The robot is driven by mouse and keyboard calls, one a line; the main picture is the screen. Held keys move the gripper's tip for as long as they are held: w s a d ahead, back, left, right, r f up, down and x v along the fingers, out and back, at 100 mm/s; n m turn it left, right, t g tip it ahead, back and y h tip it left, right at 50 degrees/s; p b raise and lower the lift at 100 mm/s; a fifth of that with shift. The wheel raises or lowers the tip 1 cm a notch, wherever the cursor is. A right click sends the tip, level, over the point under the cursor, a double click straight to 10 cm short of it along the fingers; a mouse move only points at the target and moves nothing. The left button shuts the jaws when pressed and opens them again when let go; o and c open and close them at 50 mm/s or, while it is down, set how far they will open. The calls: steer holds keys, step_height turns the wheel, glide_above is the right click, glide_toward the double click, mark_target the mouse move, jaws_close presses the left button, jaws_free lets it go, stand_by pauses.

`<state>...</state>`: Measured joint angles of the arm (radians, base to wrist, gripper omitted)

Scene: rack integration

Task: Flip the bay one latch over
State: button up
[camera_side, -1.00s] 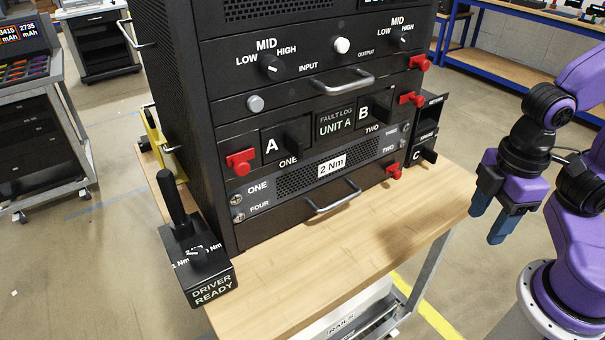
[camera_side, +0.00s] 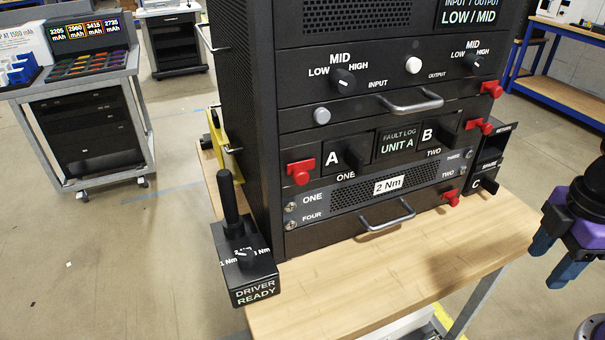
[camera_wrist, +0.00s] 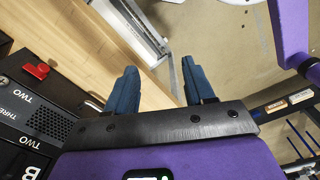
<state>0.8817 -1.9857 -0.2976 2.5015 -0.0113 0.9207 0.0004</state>
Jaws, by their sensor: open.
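The bay labelled ONE, with module A (camera_side: 350,156), is at the left of the rack's middle unit. A red latch (camera_side: 300,172) stands at its left edge in the side view. A second red latch (camera_side: 478,126) is at the right edge of bay TWO, with module B (camera_side: 447,133). My gripper (camera_side: 556,258) hangs off the table's right side, well apart from the rack, with its blue fingers pointing down. In the wrist view my gripper (camera_wrist: 158,75) is open with nothing between its fingers. The bay ONE latch does not show there.
The rack stands on a wooden table (camera_side: 420,265). A driver stand (camera_side: 245,270) with an upright black handle sits at its front left corner. A small side box (camera_side: 487,182) marked C is at the right.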

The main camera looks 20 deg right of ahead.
steer(key=n+t, duration=1.8)
steer(key=n, duration=0.2)
glide_toward(303, 179)
steer(key=w, duration=0.9)
steer(key=shift+r, duration=0.15)
jaws_close()
